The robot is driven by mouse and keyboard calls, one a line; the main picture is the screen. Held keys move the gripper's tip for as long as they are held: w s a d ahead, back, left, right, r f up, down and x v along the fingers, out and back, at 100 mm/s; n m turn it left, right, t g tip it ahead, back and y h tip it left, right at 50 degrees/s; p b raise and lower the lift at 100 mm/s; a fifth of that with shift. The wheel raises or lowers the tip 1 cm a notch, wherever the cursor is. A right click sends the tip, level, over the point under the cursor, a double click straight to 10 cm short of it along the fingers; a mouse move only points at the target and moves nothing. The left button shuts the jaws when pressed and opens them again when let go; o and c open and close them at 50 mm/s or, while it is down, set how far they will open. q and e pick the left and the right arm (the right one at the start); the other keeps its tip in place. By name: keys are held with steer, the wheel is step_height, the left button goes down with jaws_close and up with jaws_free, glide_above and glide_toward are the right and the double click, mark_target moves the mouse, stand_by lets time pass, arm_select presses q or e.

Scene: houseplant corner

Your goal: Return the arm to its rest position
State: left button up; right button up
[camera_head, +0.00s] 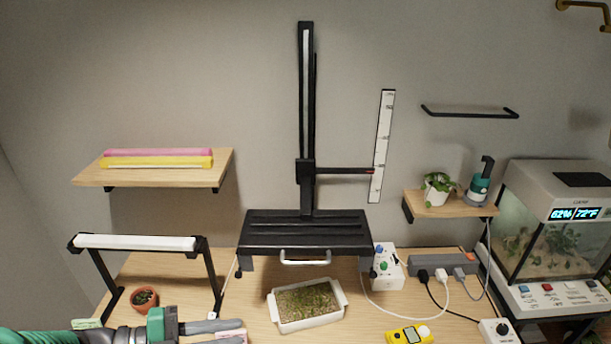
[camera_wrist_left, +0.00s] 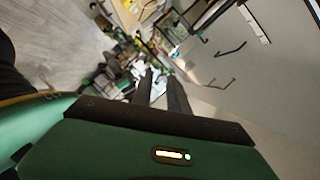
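My left arm comes in from the bottom left of the head view, a green sleeve and a dark wrist. My left gripper (camera_head: 238,332) is low over the front left of the wooden bench (camera_head: 255,325), its two grey fingers pointing right. In the left wrist view the fingers (camera_wrist_left: 160,85) stand apart with a gap between them, and I see nothing held. The lower finger is partly cut off by the head view's bottom edge. My right arm and gripper are not in view.
A small potted plant (camera_head: 144,298) and the lamp frame (camera_head: 135,243) stand close behind my left gripper. A white tray of sprouts (camera_head: 338,294) is to its right. A yellow meter (camera_head: 410,335), a white control box (camera_head: 387,270) and cables lie further right.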

arm_select(q)
steer(key=w+a+f+n+t+y, duration=0.2)
steer(key=w+n+t+y, duration=0.35)
steer(key=w, duration=0.35)
steer(key=a+f+n+y, duration=0.7)
steer(key=n+y, duration=0.1)
steer(key=n, duration=0.4)
steer(key=s+d+f+n+g, duration=0.1)
steer(key=s+f+n+g, duration=0.3)
steer(key=s, duration=0.3)
steer(key=s+d+f+n+g, duration=0.2)
steer(key=s+f+n+g, duration=0.2)
steer(key=s, duration=0.4)
steer(key=shift+s+d+f+y, duration=0.15)
steer(key=shift+d+y, duration=0.1)
steer(key=shift+y, duration=0.2)
steer(key=shift+a, duration=0.1)
